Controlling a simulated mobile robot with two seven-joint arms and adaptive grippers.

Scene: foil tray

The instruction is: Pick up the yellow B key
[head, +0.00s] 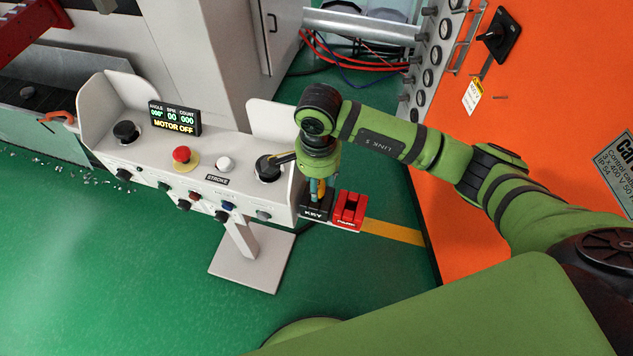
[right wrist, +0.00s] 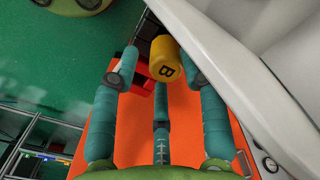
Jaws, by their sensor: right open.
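The yellow B key (right wrist: 165,60) shows in the right wrist view as a rounded yellow head with a black letter B. My right gripper (right wrist: 161,72) has its teal fingers spread around the key head, apart from each other; whether any finger touches it, I cannot tell. In the head view my right gripper (head: 317,187) points down over the black holder marked KEY (head: 314,213), at the right end of the control console. There the gripper mostly hides the key. My left gripper is in neither view.
A red holder (head: 350,208) stands close beside the black one. An orange cabinet (head: 540,120) stands at the right.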

